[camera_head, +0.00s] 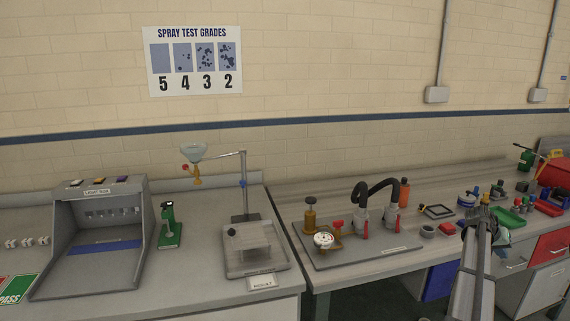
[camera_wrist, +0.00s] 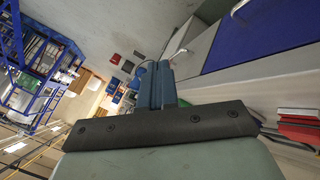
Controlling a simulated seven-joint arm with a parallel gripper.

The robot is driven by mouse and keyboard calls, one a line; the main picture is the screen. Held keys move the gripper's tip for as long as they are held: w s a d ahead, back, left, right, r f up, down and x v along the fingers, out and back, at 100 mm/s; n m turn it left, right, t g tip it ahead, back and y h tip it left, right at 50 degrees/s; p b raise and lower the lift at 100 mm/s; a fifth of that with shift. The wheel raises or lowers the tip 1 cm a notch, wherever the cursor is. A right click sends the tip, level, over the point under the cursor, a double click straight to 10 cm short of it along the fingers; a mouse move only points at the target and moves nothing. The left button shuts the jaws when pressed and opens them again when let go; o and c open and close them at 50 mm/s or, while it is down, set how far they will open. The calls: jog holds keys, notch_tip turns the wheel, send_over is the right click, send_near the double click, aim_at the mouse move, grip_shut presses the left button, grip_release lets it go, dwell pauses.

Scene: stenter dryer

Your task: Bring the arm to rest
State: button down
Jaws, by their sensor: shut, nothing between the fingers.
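My arm rises from the lower right in the head view, in front of the right bench. My gripper (camera_head: 484,200) is at its upper end, with the small bench items behind it. In the wrist view my gripper (camera_wrist: 155,68) shows its two fingers side by side and shut, with nothing held. The wrist view looks past the fingers toward the floor and drawer fronts, and the picture is turned on its side.
Left stand a light box (camera_head: 98,257) and a spray stand (camera_head: 243,190). Drawers (camera_head: 548,285) lie right of my arm.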

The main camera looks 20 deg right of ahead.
jog(key=s+a+f+n, duration=0.1)
jog(key=a+f, duration=0.3)
jog(key=f, duration=0.5)
jog(key=s+a+f, duration=0.1)
jog(key=a+f, duration=0.3)
jog(key=f, duration=0.5)
jog(key=a+f+n+y, duration=0.1)
jog(key=a+f+y, duration=0.1)
jog(key=a+f, duration=0.75)
jog(key=a+f+n+y, duration=0.15)
jog(key=a+f, duration=0.45)
jog(key=a, duration=0.7)
jog(key=a+f+n+y, duration=0.2)
jog(key=a+f, duration=0.5)
jog(key=a, duration=0.4)
jog(key=s+a+f+n+g+y, duration=0.1)
jog(key=s+a+f, duration=0.35)
jog(key=a, duration=0.45)
jog(key=s+a+f+n+g+y, duration=0.1)
jog(key=s+a+f, duration=0.2)
jog(key=s+a, duration=0.45)
jog(key=s+a+f+n+g, duration=0.2)
jog(key=s+a+g, duration=0.1)
jog(key=s+a, duration=1.2)
jog(key=shift+s+a+f+n+y, duration=0.15)
jog(key=shift+s+f+n+y, duration=0.2)
jog(key=shift+y, duration=0.1)
